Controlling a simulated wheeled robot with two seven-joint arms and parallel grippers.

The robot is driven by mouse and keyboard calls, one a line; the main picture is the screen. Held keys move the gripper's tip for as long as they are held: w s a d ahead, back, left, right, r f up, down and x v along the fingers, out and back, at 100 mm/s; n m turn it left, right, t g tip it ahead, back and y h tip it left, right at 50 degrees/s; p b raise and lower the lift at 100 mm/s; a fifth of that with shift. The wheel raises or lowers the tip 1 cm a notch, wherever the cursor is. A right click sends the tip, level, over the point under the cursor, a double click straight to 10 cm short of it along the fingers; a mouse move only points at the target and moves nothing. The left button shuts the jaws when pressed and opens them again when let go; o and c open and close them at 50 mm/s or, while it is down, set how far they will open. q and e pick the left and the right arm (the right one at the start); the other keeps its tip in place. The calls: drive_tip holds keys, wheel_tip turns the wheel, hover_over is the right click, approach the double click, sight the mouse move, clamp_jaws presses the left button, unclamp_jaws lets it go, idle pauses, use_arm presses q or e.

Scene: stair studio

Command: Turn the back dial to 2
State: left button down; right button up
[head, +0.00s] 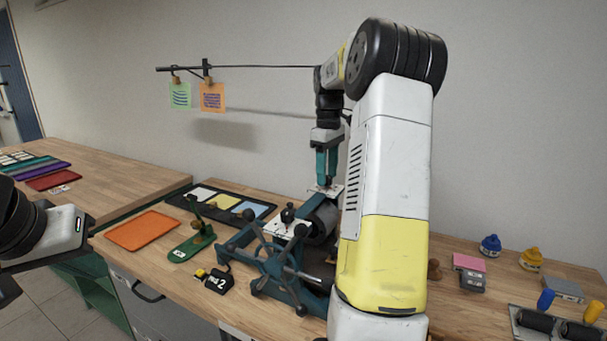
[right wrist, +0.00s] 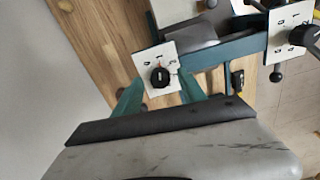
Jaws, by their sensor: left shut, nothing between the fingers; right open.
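The machine is a teal etching press (head: 262,262) with a spoked hand wheel, standing on the wooden bench. Its back dial is a black knob (right wrist: 160,77) on a white plate (right wrist: 149,60) with printed digits. My right gripper (head: 326,184) points down over this plate. It is open, and in the right wrist view its teal fingers show on either side of the knob. Contact and the knob's exact setting cannot be told. The front dial (head: 288,214) sits on another white plate, at right in the right wrist view (right wrist: 304,36). My left gripper (head: 8,290) is shut and empty at the left edge.
An orange sheet (head: 142,230), a green stand (head: 192,246) and a black block marked 2 (head: 216,281) lie left of the press. A dark tray (head: 262,208) is behind. My right arm hides part of the bench.

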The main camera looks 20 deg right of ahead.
drive_tip(key=shift+f, duration=0.35)
clamp_jaws()
drive_tip(key=shift+m, duration=0.3)
drive_tip(key=m, duration=0.4)
drive_tip(key=shift+r, duration=0.1)
drive_tip(key=shift+m, duration=2.5)
